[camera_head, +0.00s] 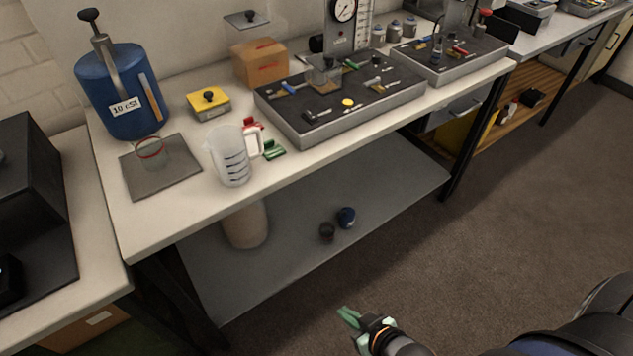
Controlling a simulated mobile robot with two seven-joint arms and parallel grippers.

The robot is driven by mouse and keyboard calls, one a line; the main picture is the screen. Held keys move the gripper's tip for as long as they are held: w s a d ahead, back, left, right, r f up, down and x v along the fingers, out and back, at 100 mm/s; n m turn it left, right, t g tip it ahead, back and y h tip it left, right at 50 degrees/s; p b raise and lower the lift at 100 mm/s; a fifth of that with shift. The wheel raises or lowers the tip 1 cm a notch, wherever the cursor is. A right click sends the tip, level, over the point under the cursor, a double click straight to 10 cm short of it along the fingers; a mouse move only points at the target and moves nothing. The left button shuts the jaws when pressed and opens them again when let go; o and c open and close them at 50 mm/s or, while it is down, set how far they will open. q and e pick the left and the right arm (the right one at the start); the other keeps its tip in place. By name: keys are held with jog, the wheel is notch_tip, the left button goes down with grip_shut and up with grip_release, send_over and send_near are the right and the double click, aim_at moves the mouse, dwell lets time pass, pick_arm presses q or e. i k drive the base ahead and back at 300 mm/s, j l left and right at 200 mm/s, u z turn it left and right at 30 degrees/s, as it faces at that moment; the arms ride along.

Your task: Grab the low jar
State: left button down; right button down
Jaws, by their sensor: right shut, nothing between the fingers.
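A low clear glass jar (152,157) with a red ring around its top stands on a grey square mat (185,176) at the left end of the workbench. My right gripper (348,316) has green fingertips and is at the bottom of the view, in front of the bench over the floor. It is shut and empty, well apart from the jar. My left gripper is not in view.
A blue cylinder (135,85) stands behind the jar, and a clear measuring jug (232,160) stands to its right. Nearby are a yellow box (209,105), a green clip (274,150) and a tool tray (345,112). The bench's front edge (200,228) lies between gripper and jar.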

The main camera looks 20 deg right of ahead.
aim_at(326, 228)
jog(key=z, duration=0.75)
jog(key=l+u, duration=0.1)
jog(key=u, duration=0.35)
jog(key=i+l+u, duration=0.1)
jog(key=u, duration=0.35)
jog(key=l+u, duration=0.1)
jog(key=u, duration=0.3)
jog(key=l+u, duration=0.65)
jog(key=l, duration=0.15)
jog(key=l+u, duration=0.1)
jog(key=l, duration=0.2)
jog(key=k+l+u, duration=0.1)
jog(key=l, duration=0.2)
jog(key=k+l+u, duration=0.1)
jog(key=l, duration=0.2)
